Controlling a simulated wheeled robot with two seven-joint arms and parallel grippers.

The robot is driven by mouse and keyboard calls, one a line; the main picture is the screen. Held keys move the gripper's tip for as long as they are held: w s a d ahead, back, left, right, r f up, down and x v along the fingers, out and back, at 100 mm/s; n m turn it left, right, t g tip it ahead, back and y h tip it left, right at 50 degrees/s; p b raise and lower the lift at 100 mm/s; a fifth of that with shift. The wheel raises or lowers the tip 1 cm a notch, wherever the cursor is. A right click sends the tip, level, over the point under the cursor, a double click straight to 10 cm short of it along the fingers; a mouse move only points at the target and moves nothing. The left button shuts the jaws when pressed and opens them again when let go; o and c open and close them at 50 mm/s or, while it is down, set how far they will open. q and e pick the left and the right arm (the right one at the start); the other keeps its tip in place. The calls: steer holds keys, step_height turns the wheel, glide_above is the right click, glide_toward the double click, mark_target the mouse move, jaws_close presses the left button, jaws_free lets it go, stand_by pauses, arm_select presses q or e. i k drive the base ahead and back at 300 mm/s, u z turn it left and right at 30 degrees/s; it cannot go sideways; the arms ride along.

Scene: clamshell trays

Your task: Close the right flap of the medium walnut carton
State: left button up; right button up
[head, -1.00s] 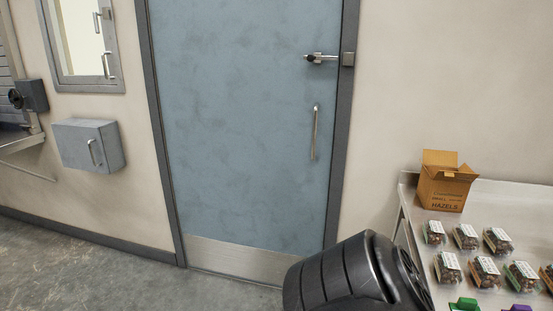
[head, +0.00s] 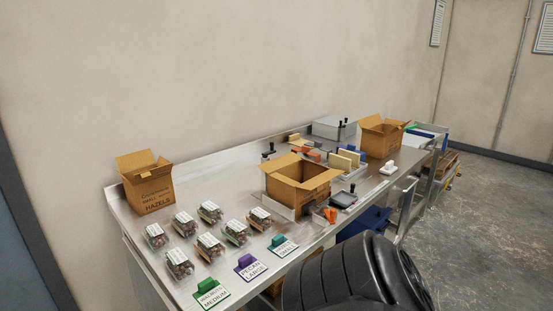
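Three open cardboard cartons stand on the steel table. The left carton (head: 148,187) is printed "HAZELS" and its top flaps stand up. The middle carton (head: 299,187) is open, with flaps spread outward, near the table's front edge. The right carton (head: 381,137) is farther back, its flaps also open. No walnut label is legible on any carton, so I cannot tell which is the medium walnut one. A green-tabbed card (head: 212,297) reading "MEDIUM" lies at the front left. Neither of my grippers is in view.
Several clear clamshell trays (head: 184,223) of nuts lie between the left and middle cartons. A purple-tabbed card (head: 250,269) and a teal-tabbed card (head: 283,247) lie along the front. A tape dispenser (head: 331,213) and grey bins crowd the middle carton. Open floor lies at right.

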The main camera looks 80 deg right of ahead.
mark_target(301, 172)
steer(key=z, duration=2.45)
